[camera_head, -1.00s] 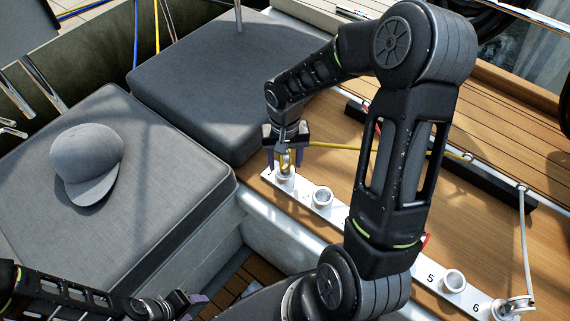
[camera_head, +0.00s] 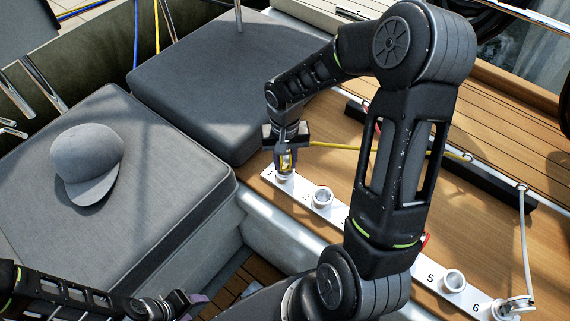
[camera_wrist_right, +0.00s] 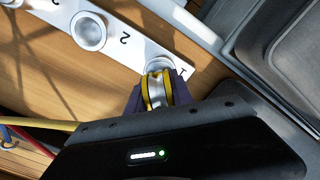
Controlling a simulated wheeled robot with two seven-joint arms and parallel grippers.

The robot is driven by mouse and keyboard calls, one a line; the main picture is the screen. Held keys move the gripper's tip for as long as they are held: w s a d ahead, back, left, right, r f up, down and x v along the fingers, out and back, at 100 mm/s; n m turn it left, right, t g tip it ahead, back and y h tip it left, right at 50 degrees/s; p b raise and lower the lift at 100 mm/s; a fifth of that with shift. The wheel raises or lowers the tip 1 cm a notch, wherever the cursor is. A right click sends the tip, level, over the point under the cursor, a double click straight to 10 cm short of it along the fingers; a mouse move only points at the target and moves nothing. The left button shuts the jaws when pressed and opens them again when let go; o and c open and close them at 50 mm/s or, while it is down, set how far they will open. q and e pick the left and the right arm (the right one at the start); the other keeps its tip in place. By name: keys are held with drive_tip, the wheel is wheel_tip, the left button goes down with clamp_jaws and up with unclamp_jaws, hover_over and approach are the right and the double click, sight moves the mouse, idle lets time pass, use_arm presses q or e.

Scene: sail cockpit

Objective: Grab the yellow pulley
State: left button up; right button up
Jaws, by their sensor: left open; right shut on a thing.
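The yellow pulley (camera_head: 287,161) is at the far left end of the white numbered rail (camera_head: 303,201), over the socket marked 1. My right gripper (camera_head: 286,163) points down from above and is shut on it. The right wrist view shows the yellow pulley (camera_wrist_right: 157,91) with its silver middle between the purple fingertips of my right gripper (camera_wrist_right: 158,96), just beside socket 1 (camera_wrist_right: 160,65). I cannot tell whether the pulley still touches the socket. My left gripper (camera_head: 192,299) is open and empty at the bottom left, far from the pulley.
A yellow rope (camera_head: 335,146) runs from the pulley area to the right. Empty sockets 2 (camera_head: 322,196) and 5 (camera_head: 454,280) sit on the rail. Another pulley (camera_head: 517,305) with a pale rope is at 6. A grey cap (camera_head: 87,160) lies on the left cushion.

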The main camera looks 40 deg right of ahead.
clamp_jaws()
idle(0.4)
wheel_tip(320, 180, up, 10)
drive_tip(key=shift+r, duration=0.1)
idle(0.4)
drive_tip(key=shift+w, duration=0.1)
idle(0.4)
